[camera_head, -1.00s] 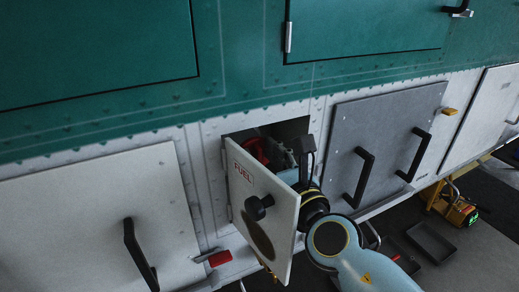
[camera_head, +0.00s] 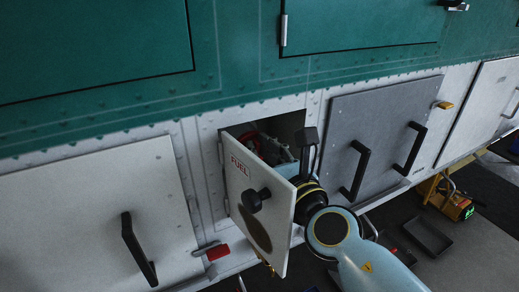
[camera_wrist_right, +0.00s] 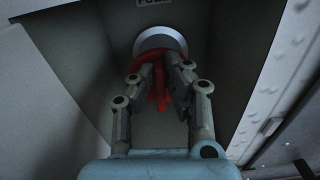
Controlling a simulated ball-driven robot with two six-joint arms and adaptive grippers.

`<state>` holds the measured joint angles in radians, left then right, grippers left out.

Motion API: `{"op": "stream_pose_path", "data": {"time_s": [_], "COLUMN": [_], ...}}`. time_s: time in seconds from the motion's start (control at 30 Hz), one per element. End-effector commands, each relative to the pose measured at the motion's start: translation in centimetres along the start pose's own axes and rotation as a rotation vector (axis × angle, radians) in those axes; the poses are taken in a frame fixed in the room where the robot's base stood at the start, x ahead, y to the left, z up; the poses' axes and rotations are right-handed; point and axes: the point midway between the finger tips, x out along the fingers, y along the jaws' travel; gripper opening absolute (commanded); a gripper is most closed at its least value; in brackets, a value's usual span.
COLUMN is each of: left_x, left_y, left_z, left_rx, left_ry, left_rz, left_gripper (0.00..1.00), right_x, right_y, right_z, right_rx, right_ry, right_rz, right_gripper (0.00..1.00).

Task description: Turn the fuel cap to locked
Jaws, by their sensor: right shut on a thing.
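The red fuel cap (camera_wrist_right: 158,82) sits on a round light-grey collar (camera_wrist_right: 160,40) at the back of the recess in the right wrist view. My right gripper (camera_wrist_right: 163,70) has its fingers on both sides of the cap's red grip and is shut on it. In the head view a bit of the red cap (camera_head: 247,145) shows inside the recess, above the open door marked FUEL (camera_head: 254,205). My right gripper (camera_head: 282,152) reaches in behind that door, which partly hides it. The cap's lock marks cannot be read. My left gripper is not in view.
The open fuel door has a black knob (camera_head: 255,199) and stands close beside my right arm. A grey panel (camera_head: 375,140) with two black handles is to the right. A white panel (camera_head: 90,215) with a black handle is to the left.

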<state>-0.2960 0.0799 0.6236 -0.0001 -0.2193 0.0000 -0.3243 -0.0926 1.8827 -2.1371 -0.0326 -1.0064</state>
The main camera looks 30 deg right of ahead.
Motion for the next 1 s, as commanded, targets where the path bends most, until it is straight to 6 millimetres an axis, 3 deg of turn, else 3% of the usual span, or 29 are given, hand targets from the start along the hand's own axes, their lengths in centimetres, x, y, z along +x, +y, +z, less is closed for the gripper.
{"op": "stream_pose_path", "data": {"time_s": [1.0], "left_x": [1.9], "left_y": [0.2], "left_z": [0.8], "left_rx": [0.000], "left_ry": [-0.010], "left_rz": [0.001], "left_gripper": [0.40], "right_x": [0.0], "right_y": [-1.8], "right_z": [-1.0], "right_rx": [0.917], "right_ry": [0.000], "right_rz": [0.001], "right_gripper": [0.00]}}
